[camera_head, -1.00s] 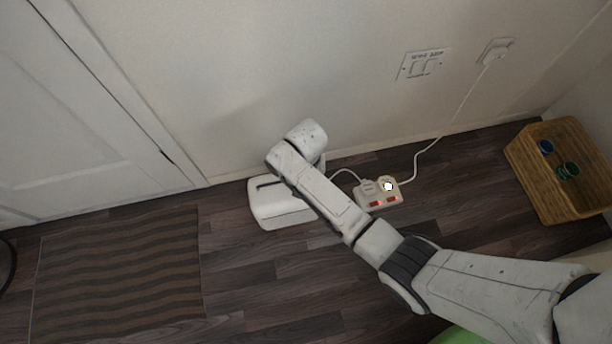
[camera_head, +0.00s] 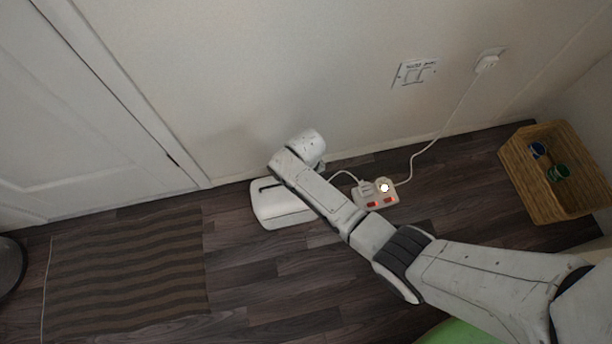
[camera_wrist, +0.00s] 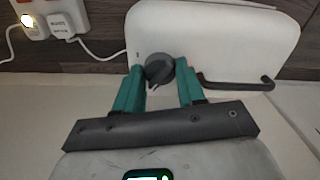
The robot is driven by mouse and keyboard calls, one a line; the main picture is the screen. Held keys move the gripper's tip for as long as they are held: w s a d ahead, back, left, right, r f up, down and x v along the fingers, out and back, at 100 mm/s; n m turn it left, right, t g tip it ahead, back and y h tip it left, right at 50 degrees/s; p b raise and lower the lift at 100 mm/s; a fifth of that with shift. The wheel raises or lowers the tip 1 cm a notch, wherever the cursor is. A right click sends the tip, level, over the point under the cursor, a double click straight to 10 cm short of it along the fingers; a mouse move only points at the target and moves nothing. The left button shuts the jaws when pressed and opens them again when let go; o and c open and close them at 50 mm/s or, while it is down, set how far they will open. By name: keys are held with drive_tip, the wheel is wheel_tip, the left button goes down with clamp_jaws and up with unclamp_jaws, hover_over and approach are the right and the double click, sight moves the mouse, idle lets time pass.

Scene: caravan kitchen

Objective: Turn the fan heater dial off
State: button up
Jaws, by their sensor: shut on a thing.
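The white fan heater (camera_head: 277,208) stands on the floor against the wall in the head view, partly covered by my arm. In the wrist view the heater (camera_wrist: 215,30) fills the top middle, with a dark handle at its right. Its round dark grey dial (camera_wrist: 159,68) sits between the teal fingers of my gripper (camera_wrist: 160,76). The fingers are shut on the dial from both sides. A small pointer on the dial shows toward the bottom of the picture. In the head view my gripper is hidden behind the arm.
A white socket strip (camera_head: 375,194) with red switches and plugs lies just right of the heater, its cable running to a wall socket (camera_head: 487,63). A wicker basket (camera_head: 540,190) stands at the right. A striped mat (camera_head: 125,270) lies on the floor at the left.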

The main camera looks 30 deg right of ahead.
drive_tip(key=n+p, duration=0.2)
drive_tip(key=n, duration=0.4)
drive_tip(key=shift+n, duration=0.3)
idle(0.3)
drive_tip(key=o, duration=1.1)
drive_tip(key=shift+c, duration=0.2)
drive_tip(key=shift+p, duration=0.3)
wheel_tip(320, 180, up, 11)
drive_tip(key=p, duration=0.5)
drive_tip(key=shift+p, duration=0.35)
drive_tip(key=shift+f, duration=0.1)
